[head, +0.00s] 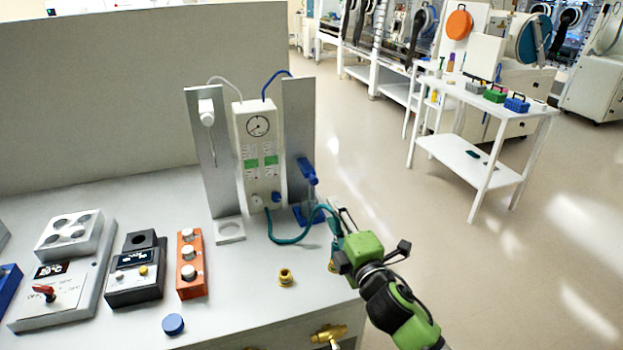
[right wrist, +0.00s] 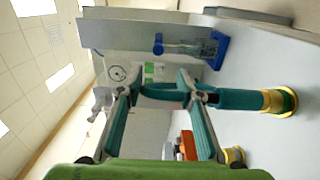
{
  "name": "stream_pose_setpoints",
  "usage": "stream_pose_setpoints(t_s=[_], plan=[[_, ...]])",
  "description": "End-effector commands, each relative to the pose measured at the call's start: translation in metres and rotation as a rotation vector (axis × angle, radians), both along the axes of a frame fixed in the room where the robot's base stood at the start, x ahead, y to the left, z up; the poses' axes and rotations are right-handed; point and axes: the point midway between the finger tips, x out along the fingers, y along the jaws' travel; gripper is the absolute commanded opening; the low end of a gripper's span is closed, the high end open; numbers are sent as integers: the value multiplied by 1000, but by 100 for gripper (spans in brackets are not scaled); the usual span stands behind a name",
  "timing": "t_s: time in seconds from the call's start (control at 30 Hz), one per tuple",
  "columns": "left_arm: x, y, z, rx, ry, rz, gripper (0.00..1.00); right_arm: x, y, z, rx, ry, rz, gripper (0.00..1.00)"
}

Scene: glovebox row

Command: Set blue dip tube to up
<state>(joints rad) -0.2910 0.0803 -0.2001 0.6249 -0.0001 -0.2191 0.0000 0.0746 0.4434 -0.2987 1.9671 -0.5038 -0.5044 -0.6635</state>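The blue dip tube (head: 307,172) is on the right metal panel. Its blue head sits low, and its tube reaches down into a clear vessel on a blue base (head: 308,215). In the right wrist view its blue head (right wrist: 158,43) shows sideways beyond my fingers, with the clear vessel (right wrist: 206,48) beside it. My right gripper (head: 342,232) is at the table's right edge, in front of and to the right of the blue dip tube, apart from it. In the right wrist view its fingers (right wrist: 158,82) are spread and hold nothing. My left gripper is not in view.
A teal hose (head: 285,241) loops from the gauge unit (head: 258,150) toward a brass fitting (right wrist: 280,102) near my right gripper. The white dip tube (head: 206,112) is high on the left panel. Another brass fitting (head: 286,277) and an orange box (head: 190,262) stand on the table.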

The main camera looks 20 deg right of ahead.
Motion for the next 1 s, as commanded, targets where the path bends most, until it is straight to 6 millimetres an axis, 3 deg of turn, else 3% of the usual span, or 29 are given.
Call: stream_pose_setpoints(t_s=[0.17,0.37,0.7,1.0], plan=[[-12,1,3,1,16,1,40,15,1,2,1,-1,0,34],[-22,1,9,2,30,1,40,53,2,2,2,0,-2,34],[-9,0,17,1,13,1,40,113,5,1,3,1,0,34],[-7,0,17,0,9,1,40,136,5,0,1,0,0,34]])
